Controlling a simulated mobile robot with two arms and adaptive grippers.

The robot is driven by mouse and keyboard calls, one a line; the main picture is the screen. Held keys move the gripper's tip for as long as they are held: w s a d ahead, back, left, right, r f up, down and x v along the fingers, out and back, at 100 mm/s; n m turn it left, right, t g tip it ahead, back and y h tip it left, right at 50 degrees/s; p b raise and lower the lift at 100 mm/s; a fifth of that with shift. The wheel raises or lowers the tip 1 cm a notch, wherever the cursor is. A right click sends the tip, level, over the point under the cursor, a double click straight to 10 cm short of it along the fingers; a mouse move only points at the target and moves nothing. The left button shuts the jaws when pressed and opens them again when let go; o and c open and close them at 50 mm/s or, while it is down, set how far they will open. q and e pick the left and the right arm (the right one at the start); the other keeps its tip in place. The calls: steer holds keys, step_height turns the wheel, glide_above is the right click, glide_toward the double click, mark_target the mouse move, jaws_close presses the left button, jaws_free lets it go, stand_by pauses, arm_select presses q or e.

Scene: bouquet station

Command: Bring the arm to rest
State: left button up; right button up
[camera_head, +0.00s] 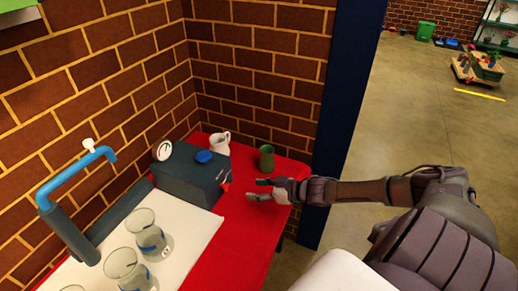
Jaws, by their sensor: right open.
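My right gripper (263,189) reaches in from the right over the red-topped table (234,223). Its fingers point left and are spread apart, with nothing between them. It is in front of a green cup (266,158) and just right of a dark grey box (190,181). A small red item (226,184) shows at the box's right end, close to the fingertips. Whether the gripper touches the table cannot be told. My left gripper is not in view.
A white jug (219,143) stands behind the box, which bears a round dial (163,150) and a blue item (204,156). Glasses (145,231) stand on a white surface near a blue tap (75,173). Brick walls close the left and back. A dark blue post (346,120) stands beyond my forearm.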

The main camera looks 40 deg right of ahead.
steer(key=shift+s+r, duration=0.15)
steer(key=shift+s, duration=0.1)
stand_by(0.4)
